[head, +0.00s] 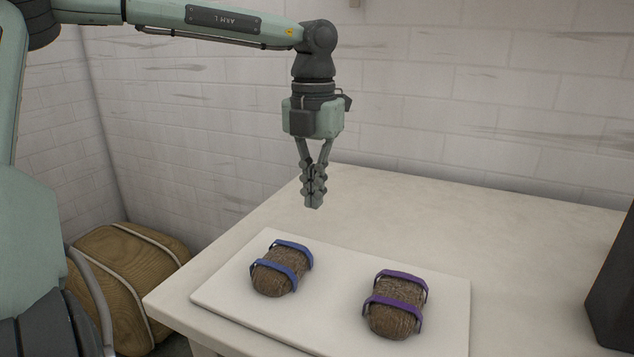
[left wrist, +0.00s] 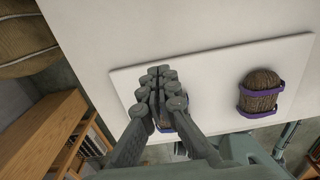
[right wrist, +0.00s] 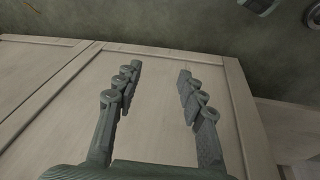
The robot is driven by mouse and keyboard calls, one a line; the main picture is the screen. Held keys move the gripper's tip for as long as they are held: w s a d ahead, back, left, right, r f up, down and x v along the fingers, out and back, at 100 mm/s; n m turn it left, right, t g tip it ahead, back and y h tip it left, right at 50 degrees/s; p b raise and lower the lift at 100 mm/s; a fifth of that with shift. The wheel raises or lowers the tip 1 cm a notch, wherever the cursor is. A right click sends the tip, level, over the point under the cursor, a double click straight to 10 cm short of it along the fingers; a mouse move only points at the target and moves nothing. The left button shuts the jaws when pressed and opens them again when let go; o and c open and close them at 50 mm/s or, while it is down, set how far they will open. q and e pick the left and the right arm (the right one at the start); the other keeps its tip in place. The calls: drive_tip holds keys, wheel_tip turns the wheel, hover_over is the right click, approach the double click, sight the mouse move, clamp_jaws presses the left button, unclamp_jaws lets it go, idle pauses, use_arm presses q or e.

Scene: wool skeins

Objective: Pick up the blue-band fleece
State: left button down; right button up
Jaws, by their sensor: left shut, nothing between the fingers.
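The blue-band fleece (head: 272,281), a brown rolled bundle with two blue bands, lies on the left part of the white board (head: 335,285). My left gripper (head: 313,205) points down, shut and empty, above the table behind the fleece and apart from it. In the left wrist view its closed fingers (left wrist: 158,75) hide most of a bundle on the board; only a bit of band shows beneath them. My right gripper (right wrist: 158,72) is open and empty in the right wrist view, facing pale wooden panels. It is not in the head view.
A similar bundle with purple bands (head: 393,320) lies on the board to the right. A dark box-like object (head: 612,290) stands at the table's right side. A rounded wooden piece (head: 125,270) is beyond the table's left edge. The table (head: 480,235) behind the board is clear.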

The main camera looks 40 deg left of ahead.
use_arm(q)
wheel_tip(320, 180, down, 6)
drive_tip(key=shift+r, duration=0.1)
drive_tip(key=s, duration=0.1)
drive_tip(key=s+d+p, duration=0.1)
drive_tip(key=s, duration=0.1)
drive_tip(key=shift+s+d, duration=0.15)
drive_tip(key=shift+s, duration=0.25)
use_arm(e)
wheel_tip(320, 180, down, 3)
drive_tip(key=shift+f, duration=0.1)
drive_tip(key=shift+s, duration=0.1)
